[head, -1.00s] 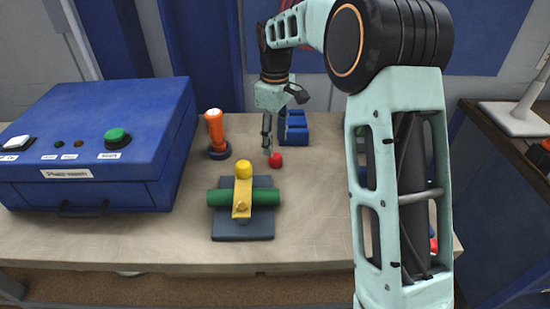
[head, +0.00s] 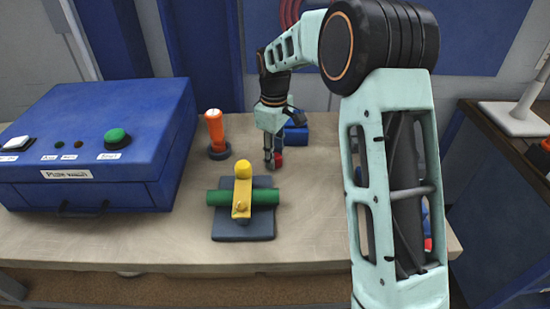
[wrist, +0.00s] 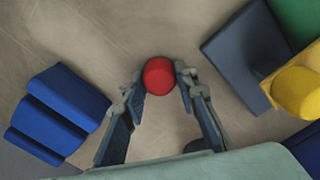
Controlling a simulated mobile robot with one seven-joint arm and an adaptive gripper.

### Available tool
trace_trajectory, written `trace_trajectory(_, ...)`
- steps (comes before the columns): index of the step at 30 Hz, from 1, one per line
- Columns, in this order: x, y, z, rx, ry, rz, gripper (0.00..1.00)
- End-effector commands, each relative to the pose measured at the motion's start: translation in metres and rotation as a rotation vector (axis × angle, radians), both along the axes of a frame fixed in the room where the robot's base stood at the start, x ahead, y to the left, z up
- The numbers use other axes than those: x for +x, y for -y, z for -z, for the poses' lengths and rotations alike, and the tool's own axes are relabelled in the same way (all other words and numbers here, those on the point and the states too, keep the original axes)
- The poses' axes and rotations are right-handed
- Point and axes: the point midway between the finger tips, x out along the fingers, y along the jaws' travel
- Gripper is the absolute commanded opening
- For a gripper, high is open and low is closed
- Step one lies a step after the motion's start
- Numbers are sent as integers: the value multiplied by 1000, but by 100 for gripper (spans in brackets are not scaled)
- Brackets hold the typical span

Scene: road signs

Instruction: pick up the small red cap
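The small red cap (wrist: 159,76) is round and sits between the two fingertips of my gripper (wrist: 160,80) in the wrist view. A fingertip lies against each side of it, with no clear gap showing. In the head view the red cap (head: 279,155) shows partly behind the fingers of my gripper (head: 272,161), low over the table. I cannot tell whether the cap still rests on the table.
A blue stepped block (head: 296,133) stands behind the cap. A grey base with a green cylinder (head: 265,196) and a yellow bar (head: 241,200) is in front. An orange-handled piece (head: 215,132) and a large blue box (head: 95,145) stand left.

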Motion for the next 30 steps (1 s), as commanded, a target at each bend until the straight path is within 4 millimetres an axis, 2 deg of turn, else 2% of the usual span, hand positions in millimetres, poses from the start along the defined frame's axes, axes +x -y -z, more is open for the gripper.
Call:
trace_trajectory(11,0,0,-1,0,0,0,19)
trace_trajectory(16,0,0,-11,1,0,0,19)
trace_trajectory(21,-1,0,-36,1,4,0,19)
trace_trajectory(30,-46,0,-87,1,5,0,19)
